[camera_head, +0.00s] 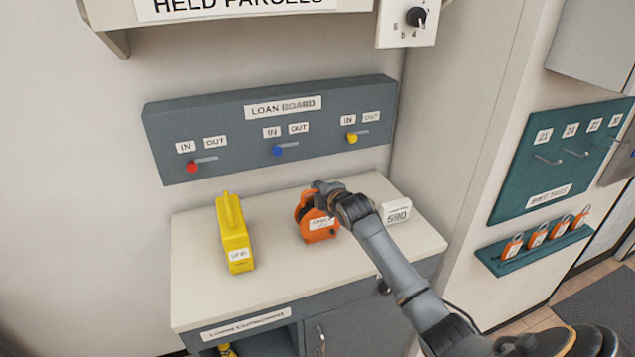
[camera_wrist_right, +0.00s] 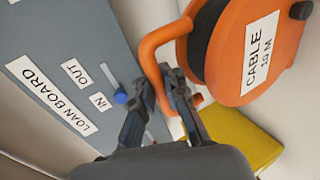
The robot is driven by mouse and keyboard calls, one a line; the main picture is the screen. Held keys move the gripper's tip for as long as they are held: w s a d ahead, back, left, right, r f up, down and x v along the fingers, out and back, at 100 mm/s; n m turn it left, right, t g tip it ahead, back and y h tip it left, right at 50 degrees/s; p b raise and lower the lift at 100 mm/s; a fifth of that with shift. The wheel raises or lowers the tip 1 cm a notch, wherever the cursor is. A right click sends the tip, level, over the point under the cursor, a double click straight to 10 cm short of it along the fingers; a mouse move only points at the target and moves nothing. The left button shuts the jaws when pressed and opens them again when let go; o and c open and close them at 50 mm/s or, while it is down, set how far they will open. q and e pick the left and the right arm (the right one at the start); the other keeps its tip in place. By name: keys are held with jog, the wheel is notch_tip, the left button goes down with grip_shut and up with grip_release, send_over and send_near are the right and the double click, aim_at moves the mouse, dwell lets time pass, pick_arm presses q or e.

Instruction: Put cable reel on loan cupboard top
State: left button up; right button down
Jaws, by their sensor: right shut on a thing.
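The orange cable reel (camera_head: 318,222) is upright on or just above the loan cupboard top (camera_head: 285,265); I cannot tell whether its base touches. My right gripper (camera_head: 328,190) is at the top of the reel, partly hiding it. In the right wrist view the reel (camera_wrist_right: 262,60) shows its cable label, and my right gripper (camera_wrist_right: 165,92) is shut on its orange handle (camera_wrist_right: 150,52). The loan cupboard has a pale top and a grey front with a label. My left gripper is in neither view.
A yellow case (camera_head: 232,235) stands left on the top. A white box marked 590 (camera_head: 397,212) is to the right, behind my arm. The loan board (camera_head: 275,130) with red, blue and yellow sliders hangs behind. The front middle of the top is clear.

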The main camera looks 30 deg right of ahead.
jog(key=shift+r, duration=0.35)
jog(key=c, duration=1.7)
grip_release()
jog(key=shift+f, duration=0.4)
jog(key=o, duration=0.3)
jog(key=shift+a, duration=0.1)
jog(key=shift+s+r, duration=0.15)
jog(key=b+v, duration=0.2)
jog(key=v, duration=1)
